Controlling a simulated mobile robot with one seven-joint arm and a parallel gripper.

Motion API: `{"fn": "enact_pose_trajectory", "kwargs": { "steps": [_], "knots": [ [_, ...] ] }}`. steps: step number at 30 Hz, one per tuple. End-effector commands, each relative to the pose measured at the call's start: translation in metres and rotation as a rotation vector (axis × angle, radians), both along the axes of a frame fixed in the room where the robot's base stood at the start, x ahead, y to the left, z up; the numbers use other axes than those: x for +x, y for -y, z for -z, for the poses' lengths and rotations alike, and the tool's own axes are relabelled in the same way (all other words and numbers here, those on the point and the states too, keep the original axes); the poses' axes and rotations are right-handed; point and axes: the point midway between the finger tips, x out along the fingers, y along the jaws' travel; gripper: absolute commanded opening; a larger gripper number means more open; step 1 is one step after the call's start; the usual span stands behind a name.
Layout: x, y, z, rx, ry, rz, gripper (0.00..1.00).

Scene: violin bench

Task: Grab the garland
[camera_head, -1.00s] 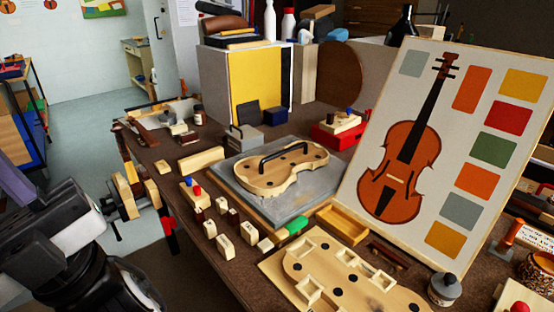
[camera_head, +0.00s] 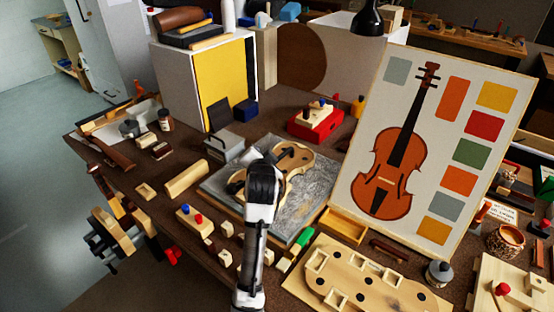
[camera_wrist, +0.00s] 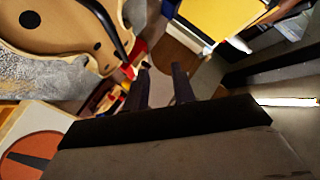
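The garland (camera_head: 300,161) is a pale violin-shaped wooden piece with dark round holes. It lies on a grey slab (camera_head: 312,198) on the bench, and my arm hides much of it in the head view. It also shows at the upper left of the wrist view (camera_wrist: 58,32), with a black arched handle (camera_wrist: 112,35) on top. My gripper (camera_wrist: 162,84) is open, its two dark fingers apart with nothing between them. The handle is to the left of the fingers in the wrist view. In the head view the fingertips cannot be made out.
A board with a violin picture (camera_head: 355,205) leans to the right of the slab. A yellow-sided box (camera_head: 225,85) and a red box (camera_head: 316,124) stand behind.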

Motion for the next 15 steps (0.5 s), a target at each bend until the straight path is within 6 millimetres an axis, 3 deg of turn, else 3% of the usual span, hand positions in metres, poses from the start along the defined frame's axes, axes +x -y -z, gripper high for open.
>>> {"fn": "enact_pose_trajectory", "kwargs": {
  "steps": [1, 3, 6, 15],
  "knots": [
    [-0.001, 0.018, 0.013, 0.027, -0.073, 0.036, 0.26],
    [-0.004, 0.035, 0.032, 0.059, -0.147, 0.072, 0.26],
    [-0.004, 0.047, 0.050, 0.084, -0.200, 0.099, 0.26],
    [0.042, 0.048, 0.084, 0.091, -0.205, 0.103, 0.26]
  ]
}}
